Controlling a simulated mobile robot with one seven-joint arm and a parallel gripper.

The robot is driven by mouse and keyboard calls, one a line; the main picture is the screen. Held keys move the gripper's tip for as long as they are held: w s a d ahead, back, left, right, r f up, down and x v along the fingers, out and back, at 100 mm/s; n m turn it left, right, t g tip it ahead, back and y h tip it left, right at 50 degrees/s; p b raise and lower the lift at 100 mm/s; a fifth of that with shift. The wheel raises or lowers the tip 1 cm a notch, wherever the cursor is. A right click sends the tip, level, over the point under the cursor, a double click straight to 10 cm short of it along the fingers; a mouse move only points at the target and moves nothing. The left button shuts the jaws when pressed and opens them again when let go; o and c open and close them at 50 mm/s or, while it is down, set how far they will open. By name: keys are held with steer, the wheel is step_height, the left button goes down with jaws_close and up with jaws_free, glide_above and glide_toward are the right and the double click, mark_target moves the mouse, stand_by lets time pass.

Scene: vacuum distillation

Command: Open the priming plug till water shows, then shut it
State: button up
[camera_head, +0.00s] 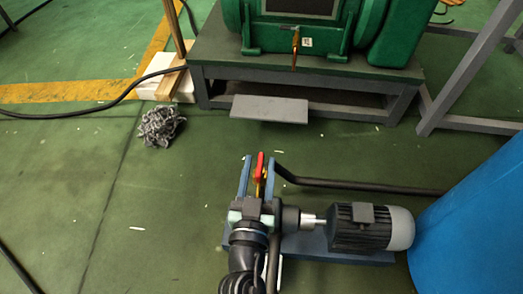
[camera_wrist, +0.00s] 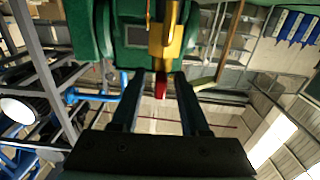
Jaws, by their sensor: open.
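The priming plug, a brass fitting with a red handle (camera_head: 260,166), stands upright on the pump at the lower middle of the head view. In the wrist view its brass body (camera_wrist: 166,42) and red end (camera_wrist: 161,84) show large at the top middle. My gripper (camera_wrist: 156,80) is open, its two dark blue fingers on either side of the red end. I cannot tell whether either finger touches it. In the head view the gripper (camera_head: 258,162) points away toward the green machine. Much of the pump body is hidden behind my arm. I see no water.
A motor (camera_head: 365,228) sits right of the pump on a blue base, beside a blue drum (camera_head: 480,220). A black pipe (camera_head: 360,187) runs rightward. A green machine (camera_head: 330,35) stands behind on a grey bench.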

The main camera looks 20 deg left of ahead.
mark_target(261, 153)
steer(key=shift+x, duration=2)
jaws_close()
